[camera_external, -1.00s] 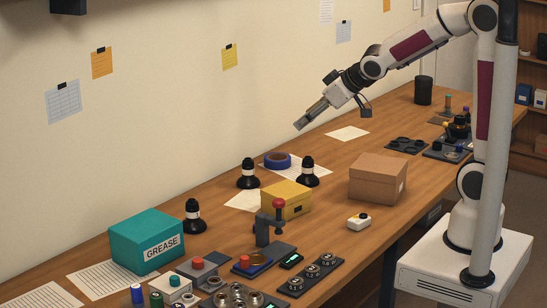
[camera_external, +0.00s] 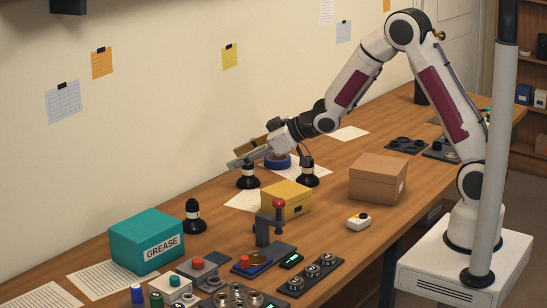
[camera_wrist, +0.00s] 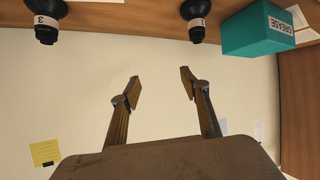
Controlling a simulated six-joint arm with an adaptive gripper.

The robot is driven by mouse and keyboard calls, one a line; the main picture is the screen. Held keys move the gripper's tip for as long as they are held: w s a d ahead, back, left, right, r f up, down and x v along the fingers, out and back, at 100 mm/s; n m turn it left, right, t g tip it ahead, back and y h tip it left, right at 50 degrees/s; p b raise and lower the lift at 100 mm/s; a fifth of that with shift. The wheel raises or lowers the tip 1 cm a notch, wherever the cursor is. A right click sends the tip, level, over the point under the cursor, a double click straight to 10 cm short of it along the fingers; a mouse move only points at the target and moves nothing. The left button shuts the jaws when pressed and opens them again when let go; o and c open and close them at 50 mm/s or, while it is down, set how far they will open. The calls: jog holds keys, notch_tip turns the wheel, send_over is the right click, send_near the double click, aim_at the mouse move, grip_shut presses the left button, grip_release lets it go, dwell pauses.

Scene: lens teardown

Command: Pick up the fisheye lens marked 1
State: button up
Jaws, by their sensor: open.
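The fisheye lens marked 1 (camera_wrist: 197,30) is black with a white band and shows at the top of the wrist view, beside the teal GREASE box (camera_wrist: 258,32). It appears to be the lens (camera_external: 192,216) standing next to that box in the external view. A similar lens marked 3 (camera_wrist: 46,30) is at the wrist view's upper left. My gripper (camera_external: 237,156) is open and empty, above the bench by another black lens (camera_external: 247,177), and apart from lens 1. Its spread fingers (camera_wrist: 159,84) show against the wall in the wrist view.
A third lens (camera_external: 308,174) and a blue tape roll (camera_external: 278,161) stand at the back. A yellow box (camera_external: 285,198), a red-topped press (camera_external: 270,222) and a cardboard box (camera_external: 378,178) occupy the middle. Several small parts crowd the front. Bare wood lies right of lens 1.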

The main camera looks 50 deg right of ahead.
aim_at(193, 214)
jog(key=a+f+y, duration=0.1)
jog(key=a+f, duration=0.1)
jog(key=f, duration=0.1)
jog(key=w+a+f+n+y, duration=0.1)
jog(key=a+f, duration=0.1)
jog(key=f, duration=0.1)
jog(key=a+f+y, duration=0.1)
jog(key=a+f, duration=0.2)
jog(key=shift+w+a+f+n+g+y, duration=0.1)
jog(key=shift+w+f+n+g+y, duration=0.1)
jog(key=shift+n+g+y, duration=0.1)
jog(key=shift+a+f+y, duration=0.3)
jog(key=shift+a+f, duration=0.05)
jog(key=shift+a, duration=0.05)
jog(key=shift+x, duration=1.25)
